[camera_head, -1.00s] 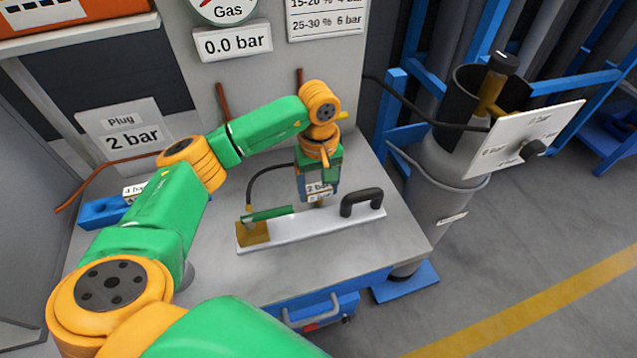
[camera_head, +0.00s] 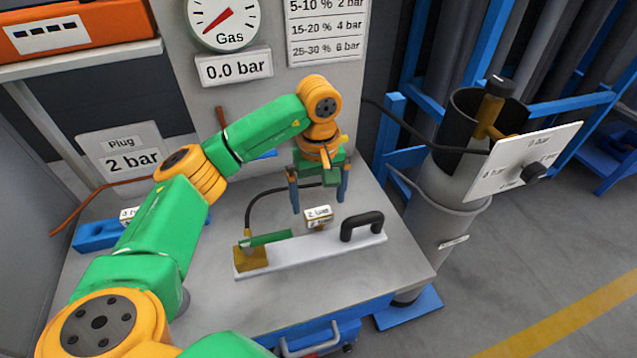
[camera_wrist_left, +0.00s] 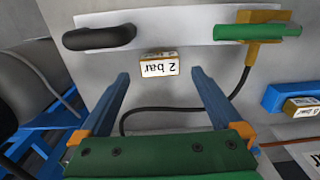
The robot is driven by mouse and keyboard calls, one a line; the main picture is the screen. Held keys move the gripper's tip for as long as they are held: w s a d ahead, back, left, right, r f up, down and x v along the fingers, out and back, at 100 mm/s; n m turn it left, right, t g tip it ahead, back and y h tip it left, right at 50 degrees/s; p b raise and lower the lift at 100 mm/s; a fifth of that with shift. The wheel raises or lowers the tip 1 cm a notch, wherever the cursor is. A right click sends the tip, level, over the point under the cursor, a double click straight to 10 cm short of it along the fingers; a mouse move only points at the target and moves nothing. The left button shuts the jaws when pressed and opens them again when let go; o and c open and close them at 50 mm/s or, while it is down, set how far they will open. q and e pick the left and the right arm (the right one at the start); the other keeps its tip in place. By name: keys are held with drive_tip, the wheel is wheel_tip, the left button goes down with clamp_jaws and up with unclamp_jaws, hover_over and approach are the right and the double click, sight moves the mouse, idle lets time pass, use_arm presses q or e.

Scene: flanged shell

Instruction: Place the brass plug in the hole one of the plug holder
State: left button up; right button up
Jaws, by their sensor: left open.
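My right gripper is not in view.
The bar carries a brass valve with a green lever (camera_head: 270,240) and a black handle (camera_head: 362,226). A black hose (camera_head: 249,212) curves behind it. A gauge panel (camera_head: 223,22) stands at the back. A grey cylinder (camera_head: 440,190) is at the right. The front tabletop is clear.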

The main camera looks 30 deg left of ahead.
use_arm(q)
wheel_tip(320, 180, up, 7)
drive_tip(key=p, duration=0.1)
drive_tip(key=t+y+b, duration=0.2)
drive_tip(key=t+y, duration=0.1)
hover_over(319, 214)
drive_tip(key=s+d, duration=0.2)
drive_tip(key=d, duration=0.1)
wheel_tip(319, 214, down, 6)
drive_tip(key=shift+y, duration=0.3)
drive_tip(key=x, duration=0.7)
drive_tip(key=shift+w+a+r, duration=0.1)
drive_tip(key=shift+a+r, duration=0.1)
drive_tip(key=shift+a, duration=0.2)
drive_tip(key=shift+r, duration=0.1)
drive_tip(key=c, duration=1.6)
